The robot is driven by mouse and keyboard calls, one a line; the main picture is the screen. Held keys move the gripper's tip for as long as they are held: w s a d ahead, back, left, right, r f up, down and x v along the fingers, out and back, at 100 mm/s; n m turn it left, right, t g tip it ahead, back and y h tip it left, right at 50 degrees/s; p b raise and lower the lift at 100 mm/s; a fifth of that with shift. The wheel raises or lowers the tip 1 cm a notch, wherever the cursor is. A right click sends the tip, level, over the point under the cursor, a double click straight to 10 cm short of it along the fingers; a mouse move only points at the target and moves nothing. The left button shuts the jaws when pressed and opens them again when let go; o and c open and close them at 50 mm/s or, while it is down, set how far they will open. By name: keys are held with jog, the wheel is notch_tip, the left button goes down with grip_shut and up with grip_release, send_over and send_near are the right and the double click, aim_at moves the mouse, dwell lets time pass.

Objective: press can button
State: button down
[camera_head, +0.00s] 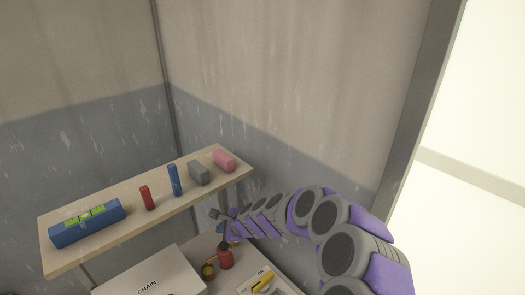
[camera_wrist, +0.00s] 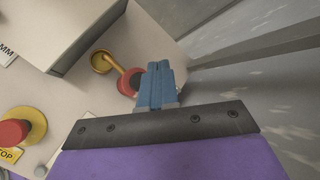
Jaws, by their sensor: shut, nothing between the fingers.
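A red can-like thing (camera_head: 226,259) with a dark top stands on the pale surface below the shelf, beside a small brass-coloured part (camera_head: 208,271). In the wrist view a red round part (camera_wrist: 126,84) sits at the end of a brass rod, which runs to a yellow ring (camera_wrist: 102,62). My gripper (camera_wrist: 160,72) has its blue fingers together and empty. Its tips overlap the right edge of the red part in that view; I cannot tell whether they touch it. In the head view my arm reaches in above the can, and the fingertips are hard to make out.
A red button on a yellow base (camera_wrist: 15,132) shows at the wrist view's left. A wooden shelf (camera_head: 100,245) holding several small items hangs above. Walls stand close behind.

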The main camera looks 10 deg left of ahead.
jog(key=s+d+r+n+g, duration=0.2)
jog(key=s+d+r+n, duration=0.25)
jog(key=s+r, duration=0.25)
jog(key=s+d+r+n+g, duration=0.1)
jog(key=s+d+r+n, duration=0.2)
jog(key=s+r+n, duration=0.3)
jog(key=s+d+r+n+g+h, duration=0.1)
jog(key=s+d+n+g+h, duration=0.2)
jog(key=s+d, duration=2.5)
jog(key=n+h, duration=0.1)
jog(key=h, duration=0.4)
jog(key=shift+s+r, duration=0.3)
jog(key=shift+s, duration=0.05)
